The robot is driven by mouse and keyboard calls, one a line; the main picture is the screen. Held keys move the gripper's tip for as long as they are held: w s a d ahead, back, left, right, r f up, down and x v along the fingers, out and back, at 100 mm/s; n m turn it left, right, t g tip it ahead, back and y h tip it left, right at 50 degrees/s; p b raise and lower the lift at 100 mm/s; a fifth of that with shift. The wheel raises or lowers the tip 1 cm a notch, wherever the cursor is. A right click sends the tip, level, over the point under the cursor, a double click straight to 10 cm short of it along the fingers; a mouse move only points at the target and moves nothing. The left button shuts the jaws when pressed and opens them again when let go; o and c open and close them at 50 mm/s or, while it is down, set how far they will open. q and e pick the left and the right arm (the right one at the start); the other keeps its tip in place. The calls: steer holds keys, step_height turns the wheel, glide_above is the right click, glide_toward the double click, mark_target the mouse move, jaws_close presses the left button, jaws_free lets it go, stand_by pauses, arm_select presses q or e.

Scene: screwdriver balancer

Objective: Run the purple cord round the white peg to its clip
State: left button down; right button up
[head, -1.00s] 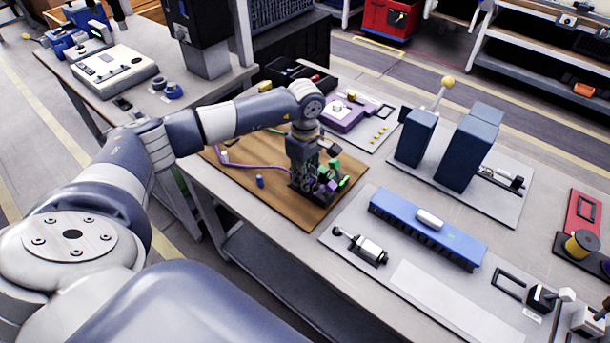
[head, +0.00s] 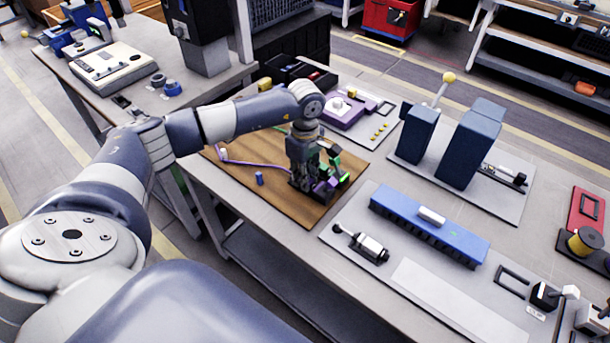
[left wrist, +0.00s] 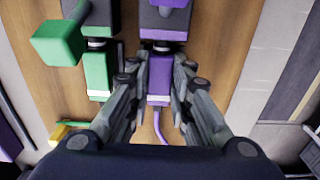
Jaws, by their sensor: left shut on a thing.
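The purple cord (head: 255,163) runs over the brown board (head: 235,185) from a bend near its left edge to my left gripper (head: 318,190). In the left wrist view the fingers (left wrist: 158,95) are shut on the purple plug (left wrist: 160,75) of the cord, and the cord trails below it. The plug's far end is at a dark and purple clip (left wrist: 165,22); whether it is fully seated I cannot tell. A green plug (left wrist: 98,75) sits in a neighbouring clip on the left. My right gripper is out of view.
A blue peg (head: 260,179) stands on the board left of my gripper. A green block (left wrist: 58,38) stands close to the left fingers. A purple fixture (head: 345,112) lies behind the board. A blue rail (head: 428,228) lies to the right.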

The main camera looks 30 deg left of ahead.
arm_select(q)
steer(key=c, duration=1.4)
jaws_free()
steer(key=shift+o, duration=0.2)
steer(key=shift+r, duration=0.1)
step_height(320, 180, up, 12)
